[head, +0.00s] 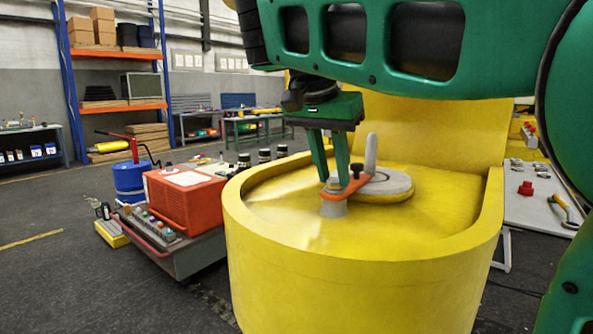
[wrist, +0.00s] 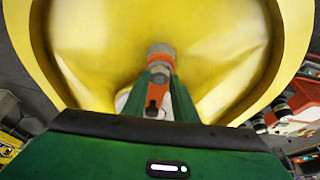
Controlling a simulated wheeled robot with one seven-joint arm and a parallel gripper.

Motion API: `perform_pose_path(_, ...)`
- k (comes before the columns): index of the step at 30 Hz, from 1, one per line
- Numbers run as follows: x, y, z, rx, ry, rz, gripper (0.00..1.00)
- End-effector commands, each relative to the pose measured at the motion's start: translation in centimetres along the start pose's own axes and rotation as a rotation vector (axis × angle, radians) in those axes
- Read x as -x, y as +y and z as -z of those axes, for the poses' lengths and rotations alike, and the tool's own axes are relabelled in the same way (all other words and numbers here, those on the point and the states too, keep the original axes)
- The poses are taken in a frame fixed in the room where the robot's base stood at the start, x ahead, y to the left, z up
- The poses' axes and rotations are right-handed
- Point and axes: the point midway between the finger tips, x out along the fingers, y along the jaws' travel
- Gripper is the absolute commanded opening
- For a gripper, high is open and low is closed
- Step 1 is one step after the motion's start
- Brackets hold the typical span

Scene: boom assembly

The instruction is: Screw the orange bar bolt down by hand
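The orange bar (head: 354,186) lies across the yellow boom part, its left end on a small grey post (head: 333,207). The grey bolt (head: 334,184) stands upright at that end. A black knob (head: 357,170) sits on the bar near a round grey disc (head: 392,184) with an upright grey pin (head: 371,152). My gripper (head: 335,182) points down, its green fingertips closed against both sides of the bolt head. The wrist view shows the fingertips (wrist: 161,76) around the bolt, with the orange bar (wrist: 154,94) between the fingers. The bolt's lower part is hidden.
The yellow boom's curved raised rim (head: 252,215) surrounds the work area, with a taller yellow wall behind. A cart with a red box (head: 184,197) stands to the left. A white table (head: 535,212) with a red part is at the right.

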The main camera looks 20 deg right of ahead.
Motion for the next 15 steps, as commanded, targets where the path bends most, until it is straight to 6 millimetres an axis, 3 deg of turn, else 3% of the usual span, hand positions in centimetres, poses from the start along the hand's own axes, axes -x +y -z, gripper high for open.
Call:
perform_pose_path(1, 0.39, -0.40, -0.01, 0.010, 0.010, 0.011, 0.35)
perform_pose_path(2, 0.38, -0.38, -0.01, 0.010, 0.009, 0.011, 0.42)
perform_pose_path(15, 0.43, -0.19, 0.07, 0.002, 0.004, 0.005, 0.42)
